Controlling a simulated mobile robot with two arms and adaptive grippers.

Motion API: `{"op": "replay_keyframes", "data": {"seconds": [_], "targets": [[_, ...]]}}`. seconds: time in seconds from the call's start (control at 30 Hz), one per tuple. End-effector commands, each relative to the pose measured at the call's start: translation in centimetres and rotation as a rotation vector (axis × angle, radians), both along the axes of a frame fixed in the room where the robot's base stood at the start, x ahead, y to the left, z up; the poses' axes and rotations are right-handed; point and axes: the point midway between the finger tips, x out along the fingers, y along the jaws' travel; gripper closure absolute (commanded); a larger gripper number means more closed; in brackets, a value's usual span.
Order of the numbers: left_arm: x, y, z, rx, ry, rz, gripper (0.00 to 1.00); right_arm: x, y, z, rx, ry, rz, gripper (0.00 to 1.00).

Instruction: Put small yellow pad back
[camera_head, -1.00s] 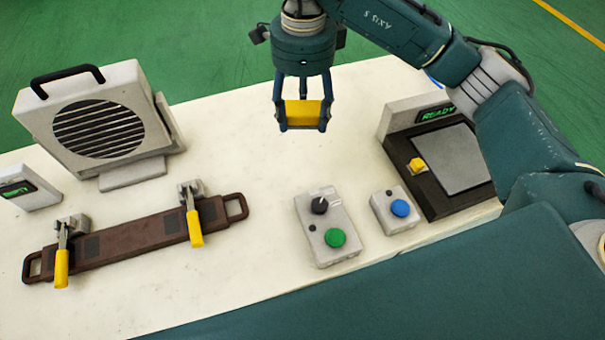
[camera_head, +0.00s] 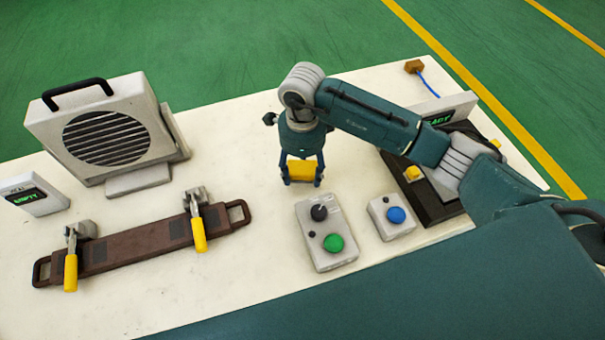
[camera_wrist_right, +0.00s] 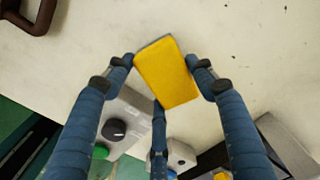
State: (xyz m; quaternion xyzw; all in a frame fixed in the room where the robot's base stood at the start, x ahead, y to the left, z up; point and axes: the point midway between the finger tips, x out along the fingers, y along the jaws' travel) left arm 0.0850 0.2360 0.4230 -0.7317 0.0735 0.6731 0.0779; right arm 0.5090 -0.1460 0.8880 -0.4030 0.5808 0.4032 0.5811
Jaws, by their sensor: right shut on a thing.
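The small yellow pad (camera_head: 301,171) is between the fingers of my right gripper (camera_head: 302,181), in the middle of the head view. The right wrist view shows the pad (camera_wrist_right: 168,74) gripped between the fingertips, its yellow face to the camera and a grey layer along its upper edge. My right gripper is shut on it, above the white table behind the grey box with the green button. Whether the pad touches the table is not clear. My left gripper is not in view.
The white table (camera_head: 240,130) has bare room around the gripper. A control box with a green button (camera_head: 333,242) and one with a blue button (camera_head: 396,215) stand in front. A brown clamped bar (camera_head: 140,246) and a grilled unit (camera_head: 108,138) are left. A dark device (camera_head: 424,198) is partly hidden by my arm.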

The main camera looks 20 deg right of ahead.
Motion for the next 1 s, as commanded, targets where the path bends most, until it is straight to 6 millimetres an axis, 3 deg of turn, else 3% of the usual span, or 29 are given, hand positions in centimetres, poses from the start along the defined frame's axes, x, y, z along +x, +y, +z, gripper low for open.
{"op": "replay_keyframes", "data": {"seconds": [0.17,0.57,0.6,0.67,1.0], "targets": [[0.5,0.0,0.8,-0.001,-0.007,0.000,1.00,-0.1,0.0,-2.5,0.000,0.003,-0.001,0.66],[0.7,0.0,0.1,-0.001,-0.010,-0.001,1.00,0.0,0.0,-3.2,-0.001,0.000,0.000,0.66],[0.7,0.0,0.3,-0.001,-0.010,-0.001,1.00,0.0,0.0,-3.1,-0.001,0.001,-0.001,0.37],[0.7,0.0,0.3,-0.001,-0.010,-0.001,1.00,0.0,0.0,-3.0,-0.001,0.001,-0.001,0.26],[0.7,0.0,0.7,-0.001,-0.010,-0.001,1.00,0.0,0.0,-2.7,-0.001,0.001,-0.001,0.26]]}}
